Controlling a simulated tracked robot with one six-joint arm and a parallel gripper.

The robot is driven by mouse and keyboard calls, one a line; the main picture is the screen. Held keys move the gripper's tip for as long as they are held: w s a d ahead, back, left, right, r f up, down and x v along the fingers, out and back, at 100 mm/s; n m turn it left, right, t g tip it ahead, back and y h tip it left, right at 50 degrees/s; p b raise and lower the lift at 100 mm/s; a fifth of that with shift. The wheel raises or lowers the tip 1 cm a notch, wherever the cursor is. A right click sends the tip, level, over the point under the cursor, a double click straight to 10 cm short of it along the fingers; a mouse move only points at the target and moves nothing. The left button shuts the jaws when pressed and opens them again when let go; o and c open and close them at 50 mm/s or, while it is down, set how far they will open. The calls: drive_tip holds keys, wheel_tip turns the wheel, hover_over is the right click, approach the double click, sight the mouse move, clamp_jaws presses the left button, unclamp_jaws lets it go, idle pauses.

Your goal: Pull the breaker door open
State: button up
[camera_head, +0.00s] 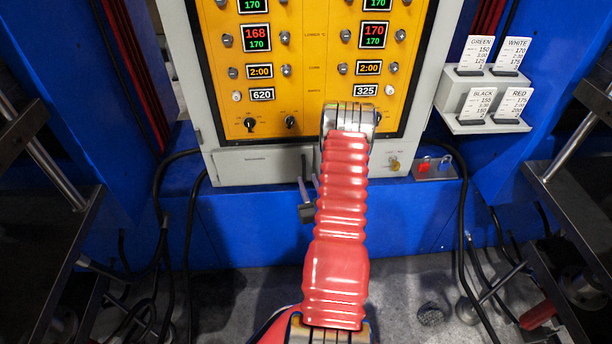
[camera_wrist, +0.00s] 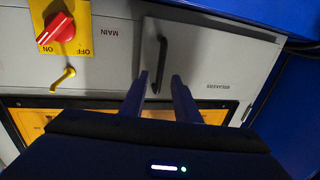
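The breaker door (camera_wrist: 215,60) is a light grey panel marked BREAKERS, shown upside down in the wrist view. It looks shut. Its black bar handle (camera_wrist: 162,62) stands near the door's left edge there. My gripper (camera_wrist: 160,76) is open, with one dark finger on each side of the handle's lower end in the picture. I see gaps beside the handle and no clear contact; the depth is hard to tell. In the head view the door (camera_head: 252,163) is low on the cabinet, and my red arm hides much of the area right of it.
A red rotary main switch (camera_wrist: 57,27) on a yellow plate and a yellow handle (camera_wrist: 62,77) sit left of the door in the wrist view. The yellow control panel (camera_head: 300,110) is above the door in the head view. A card rack (camera_head: 490,98) stands right.

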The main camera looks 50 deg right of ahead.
sight(304, 173)
drive_tip(key=shift+x, duration=1.9)
drive_tip(key=shift+c, duration=0.2)
clamp_jaws()
